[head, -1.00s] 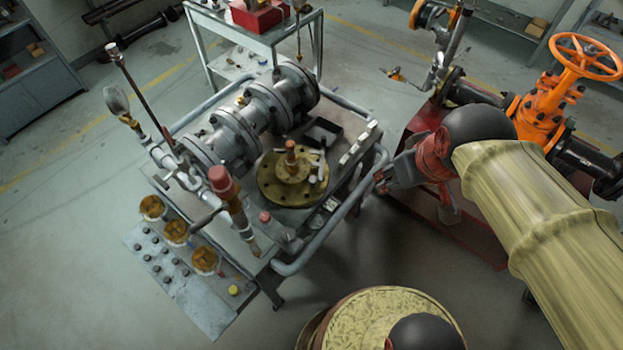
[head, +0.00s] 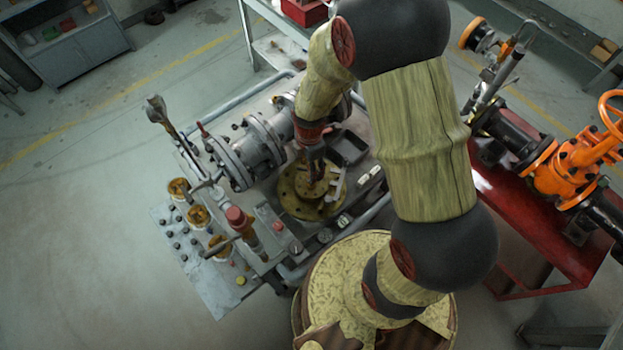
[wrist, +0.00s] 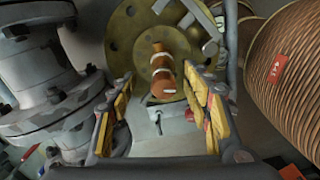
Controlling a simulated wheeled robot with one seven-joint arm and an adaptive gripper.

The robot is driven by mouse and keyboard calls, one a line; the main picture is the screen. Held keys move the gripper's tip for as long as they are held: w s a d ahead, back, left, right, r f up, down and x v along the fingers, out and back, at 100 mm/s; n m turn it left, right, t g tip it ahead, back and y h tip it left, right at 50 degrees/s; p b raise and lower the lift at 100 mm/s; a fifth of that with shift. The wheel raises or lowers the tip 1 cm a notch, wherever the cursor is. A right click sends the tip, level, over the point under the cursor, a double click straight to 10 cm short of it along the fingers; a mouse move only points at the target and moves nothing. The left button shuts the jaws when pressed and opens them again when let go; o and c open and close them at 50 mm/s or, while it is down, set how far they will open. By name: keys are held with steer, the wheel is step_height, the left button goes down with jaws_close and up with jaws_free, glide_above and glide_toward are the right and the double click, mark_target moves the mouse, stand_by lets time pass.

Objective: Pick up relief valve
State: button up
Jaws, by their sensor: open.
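A copper-coloured cylinder (wrist: 163,76) with pale bands, which looks like the relief valve, stands by a round brass flange (wrist: 125,40) in the wrist view. In the head view the flange (head: 298,205) lies on the bench, and my gripper hides most of the cylinder. My gripper (wrist: 158,84) is open, with yellow-padded fingers to the left and right of the cylinder. No contact with it is visible. In the head view my gripper (head: 315,168) points down above the flange.
Grey flanged pipework (head: 250,148) stands left of my gripper. A red-capped fitting (head: 238,218) and several round containers (head: 198,215) are at the front left. A black tray (head: 348,146) is behind the flange. An orange gate valve (head: 575,165) stands at the right.

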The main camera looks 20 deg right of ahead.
steer(key=f, duration=0.6)
steer(key=shift+s+d+f, duration=0.15)
steer(key=shift+d+f, duration=0.05)
steer(key=shift+c, duration=0.8)
jaws_close()
